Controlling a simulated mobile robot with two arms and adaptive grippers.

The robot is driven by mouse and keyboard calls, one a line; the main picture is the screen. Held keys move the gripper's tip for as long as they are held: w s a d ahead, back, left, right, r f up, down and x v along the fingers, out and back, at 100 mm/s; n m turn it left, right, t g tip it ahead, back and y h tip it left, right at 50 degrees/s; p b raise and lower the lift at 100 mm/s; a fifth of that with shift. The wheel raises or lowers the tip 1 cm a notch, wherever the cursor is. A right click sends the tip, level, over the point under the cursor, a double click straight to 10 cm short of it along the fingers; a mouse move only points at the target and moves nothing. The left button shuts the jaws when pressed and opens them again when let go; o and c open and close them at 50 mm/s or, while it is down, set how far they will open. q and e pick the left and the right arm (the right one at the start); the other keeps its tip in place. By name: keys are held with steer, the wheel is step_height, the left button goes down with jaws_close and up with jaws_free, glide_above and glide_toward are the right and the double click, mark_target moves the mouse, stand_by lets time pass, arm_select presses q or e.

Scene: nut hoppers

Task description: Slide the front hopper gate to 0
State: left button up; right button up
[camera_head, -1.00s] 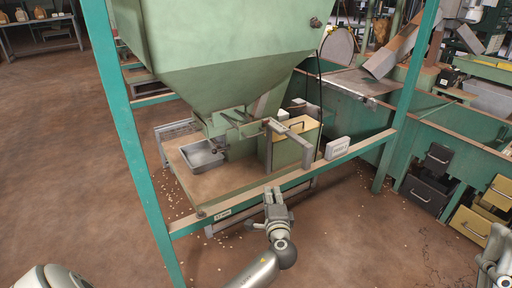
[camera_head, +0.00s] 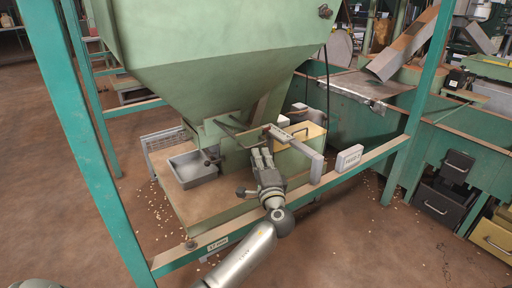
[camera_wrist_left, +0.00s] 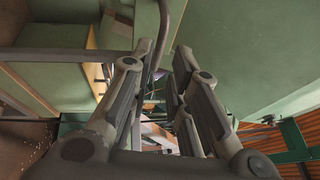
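The front hopper (camera_head: 215,75) is a large green funnel over a low stand. I cannot read a gate position or scale. My left gripper (camera_head: 262,153) is just below and in front of the bar's left end, fingers pointing up and away. In the left wrist view its fingers (camera_wrist_left: 155,88) are apart, with a curved grey rod (camera_wrist_left: 162,40) beyond and between them; contact cannot be told. My right gripper is out of view.

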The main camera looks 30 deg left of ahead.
mark_target(256, 145)
arm_select(q)
steer(key=b+x, duration=0.1)
steer(key=x, duration=0.5)
steer(key=shift+w+a+b, duration=0.25)
steer(key=shift+b, duration=0.15)
jaws_close()
